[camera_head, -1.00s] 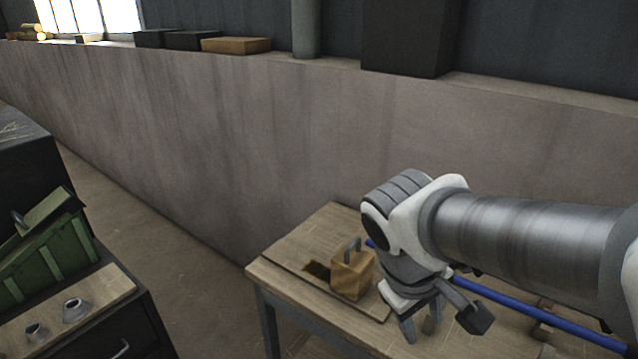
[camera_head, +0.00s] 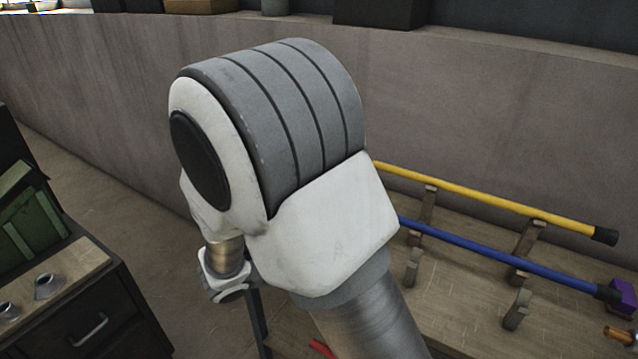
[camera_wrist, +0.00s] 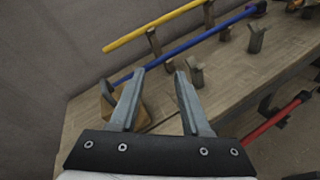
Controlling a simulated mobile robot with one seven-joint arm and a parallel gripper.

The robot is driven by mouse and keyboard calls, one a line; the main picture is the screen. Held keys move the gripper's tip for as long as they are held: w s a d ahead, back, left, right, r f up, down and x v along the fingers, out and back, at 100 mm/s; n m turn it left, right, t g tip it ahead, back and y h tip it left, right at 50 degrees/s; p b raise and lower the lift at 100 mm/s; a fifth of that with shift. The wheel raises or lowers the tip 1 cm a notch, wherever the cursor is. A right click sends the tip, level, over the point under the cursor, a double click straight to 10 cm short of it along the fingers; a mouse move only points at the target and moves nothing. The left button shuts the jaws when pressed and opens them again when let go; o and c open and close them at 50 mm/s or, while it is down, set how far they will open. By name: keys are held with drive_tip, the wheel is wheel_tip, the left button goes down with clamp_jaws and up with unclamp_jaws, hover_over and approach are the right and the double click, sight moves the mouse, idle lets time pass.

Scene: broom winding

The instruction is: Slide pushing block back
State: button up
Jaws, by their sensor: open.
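The pushing block (camera_wrist: 122,102) is a wooden block near the end of the wooden table (camera_wrist: 84,125), seen in the wrist view. A dark handle (camera_wrist: 106,92) stands by it at its left. My left finger covers part of the block. My gripper (camera_wrist: 160,73) is open with nothing between its fingers, and it points over the table. I cannot tell how far it is from the block. In the head view my own arm hides the block and the gripper.
A blue rod (camera_head: 510,257) and a yellow rod (camera_head: 490,200) lie on wooden supports (camera_head: 517,308) on the table. A red rod (camera_wrist: 277,118) shows lower right in the wrist view. A dark cabinet (camera_head: 125,320) with a green crate (camera_head: 30,220) stands left. A wall runs behind.

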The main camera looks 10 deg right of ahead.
drive_tip(key=w+a+f+n+t+y, duration=0.2)
drive_tip(key=w+a+f+n+t, duration=0.25)
drive_tip(key=a+n+t, duration=0.35)
drive_tip(key=shift+m+g, duration=0.7)
drive_tip(key=shift+g, duration=0.1)
drive_tip(key=b+x, duration=0.1)
drive_tip(key=x, duration=1.5)
drive_tip(key=shift+w+d+f, duration=0.1)
drive_tip(key=shift+w+f, duration=0.05)
clamp_jaws()
